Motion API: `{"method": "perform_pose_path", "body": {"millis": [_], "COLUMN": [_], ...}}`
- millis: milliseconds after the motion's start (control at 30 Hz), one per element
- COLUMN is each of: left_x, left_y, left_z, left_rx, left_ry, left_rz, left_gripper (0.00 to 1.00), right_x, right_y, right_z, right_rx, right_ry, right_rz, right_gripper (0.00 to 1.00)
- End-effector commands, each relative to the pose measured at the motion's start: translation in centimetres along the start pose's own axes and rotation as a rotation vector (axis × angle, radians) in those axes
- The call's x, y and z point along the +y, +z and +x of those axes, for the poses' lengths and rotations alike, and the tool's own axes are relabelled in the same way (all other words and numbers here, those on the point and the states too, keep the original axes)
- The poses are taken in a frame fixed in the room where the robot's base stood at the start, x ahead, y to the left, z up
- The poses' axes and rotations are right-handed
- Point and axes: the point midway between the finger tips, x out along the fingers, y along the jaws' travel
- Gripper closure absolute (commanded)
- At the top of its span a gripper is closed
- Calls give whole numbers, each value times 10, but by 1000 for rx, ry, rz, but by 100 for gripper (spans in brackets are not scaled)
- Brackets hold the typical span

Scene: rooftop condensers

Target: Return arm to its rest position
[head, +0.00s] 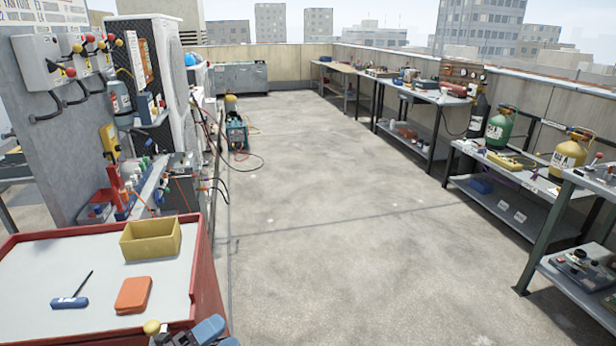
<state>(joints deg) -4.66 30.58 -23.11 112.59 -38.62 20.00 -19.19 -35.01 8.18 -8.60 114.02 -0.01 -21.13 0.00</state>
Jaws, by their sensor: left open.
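My left gripper (190,337) shows at the bottom edge of the head view, by the near right corner of the red-rimmed cart (198,262). Only its dark and blue upper parts are in the picture; the rest is cut off. It is open, and I see nothing held in it. A small yellow knob (152,327) shows right beside it; I cannot tell what it belongs to. My right gripper is not in view.
On the cart top lie a yellow bin (151,240), an orange block (133,294) and a blue-handled tool (70,302). A condenser unit (150,70) stands behind the cart. Shelved benches with a green cylinder (500,127) line the right. The middle floor is clear.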

Motion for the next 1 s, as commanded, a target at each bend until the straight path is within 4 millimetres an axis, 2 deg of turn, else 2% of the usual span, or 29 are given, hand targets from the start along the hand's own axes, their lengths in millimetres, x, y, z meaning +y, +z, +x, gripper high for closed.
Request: {"method": "perform_pose_path", "body": {"millis": [100, 233, 400, 500, 600, 700, 1000], "left_x": [27, 65, 118, 140, 152, 157, 158], "left_y": [19, 32, 22, 10, 0, -6, -6], "left_z": [-36, -88, -164, -195, -215, -223, -225], "left_rx": [-287, -596, -955, -1096, -1183, -1222, -1228], "left_ry": [-13, -27, -53, -67, -79, -84, -84], "left_rz": [-319, -665, -1072, -1233, -1334, -1382, -1389], "left_gripper": [37, 37, 37, 37, 37, 37, 37], "right_x": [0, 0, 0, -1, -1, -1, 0], "right_y": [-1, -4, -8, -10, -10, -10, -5], "right_z": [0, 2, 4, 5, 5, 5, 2], "right_rx": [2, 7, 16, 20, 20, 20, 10], "right_ry": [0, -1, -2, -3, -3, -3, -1], "right_rz": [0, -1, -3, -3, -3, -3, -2], "right_gripper": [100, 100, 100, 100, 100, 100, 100]}}
